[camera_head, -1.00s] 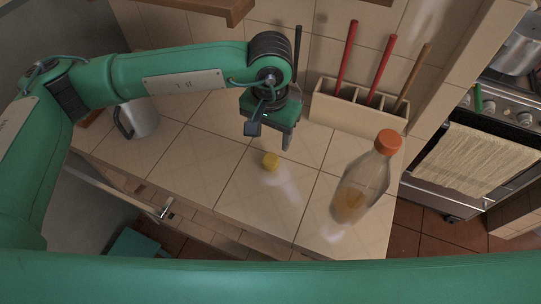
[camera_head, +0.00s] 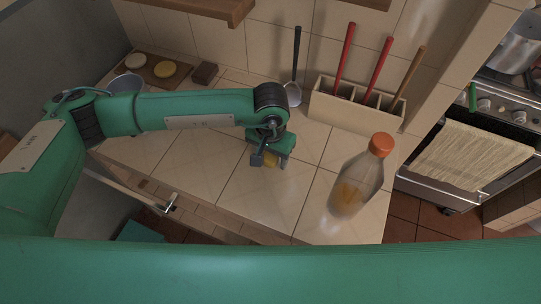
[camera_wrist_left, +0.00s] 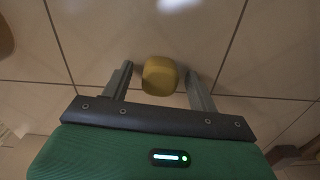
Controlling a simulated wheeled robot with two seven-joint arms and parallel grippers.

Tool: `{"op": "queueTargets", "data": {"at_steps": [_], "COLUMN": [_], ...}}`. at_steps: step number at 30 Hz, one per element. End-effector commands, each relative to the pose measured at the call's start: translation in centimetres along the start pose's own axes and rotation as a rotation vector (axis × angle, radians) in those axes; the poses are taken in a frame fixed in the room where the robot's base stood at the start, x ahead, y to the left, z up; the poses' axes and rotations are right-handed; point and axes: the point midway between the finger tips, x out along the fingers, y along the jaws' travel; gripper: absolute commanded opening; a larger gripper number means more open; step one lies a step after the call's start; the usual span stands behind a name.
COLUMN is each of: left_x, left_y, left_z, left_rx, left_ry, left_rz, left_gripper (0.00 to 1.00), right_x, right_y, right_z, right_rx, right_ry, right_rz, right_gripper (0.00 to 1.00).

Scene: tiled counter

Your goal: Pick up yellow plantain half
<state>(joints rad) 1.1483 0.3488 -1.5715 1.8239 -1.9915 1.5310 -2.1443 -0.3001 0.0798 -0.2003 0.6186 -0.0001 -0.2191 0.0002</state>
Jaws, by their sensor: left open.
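The yellow plantain half (camera_wrist_left: 160,76) stands on the tiled counter, a short stubby yellow piece. In the left wrist view it lies between the two open fingers of my left gripper (camera_wrist_left: 158,82), with a small gap visible on each side. In the head view the plantain half (camera_head: 271,160) is partly hidden behind my left gripper (camera_head: 270,163), which is low over the counter around it. My right gripper is not in view.
A bottle with an orange cap (camera_head: 351,182) stands to the right. A utensil holder (camera_head: 352,108) with red and brown handles is at the wall. A wooden board (camera_head: 150,68) with round items lies at the back left. The counter's front edge is close.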

Motion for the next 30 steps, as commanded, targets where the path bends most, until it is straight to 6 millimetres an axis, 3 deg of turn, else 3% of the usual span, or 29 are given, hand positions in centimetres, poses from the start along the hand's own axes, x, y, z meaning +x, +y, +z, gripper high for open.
{"op": "queueTargets", "data": {"at_steps": [2,9,10,22,26,30], "left_x": [0.0,0.0,0.0,-0.7,-2.1,-5.0], "left_y": [0.0,0.0,0.0,0.0,0.0,0.0], "left_z": [0.0,0.0,0.0,-0.1,-0.1,-0.1], "left_rx": [0.0,0.0,0.0,0.0,0.0,0.002], "left_ry": [0.0,0.0,0.0,0.002,0.003,0.006], "left_rz": [0.0,0.0,0.0,0.0,-0.001,-0.001], "left_gripper": [0.6,0.15,0.12,0.12,0.12,0.12], "right_x": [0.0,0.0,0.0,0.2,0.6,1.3], "right_y": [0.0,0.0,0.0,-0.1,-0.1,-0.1], "right_z": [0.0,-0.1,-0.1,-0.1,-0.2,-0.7], "right_rx": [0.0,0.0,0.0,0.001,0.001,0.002], "right_ry": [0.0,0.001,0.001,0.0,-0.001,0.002], "right_rz": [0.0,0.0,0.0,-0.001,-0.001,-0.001], "right_gripper": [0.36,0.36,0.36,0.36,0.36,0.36]}}
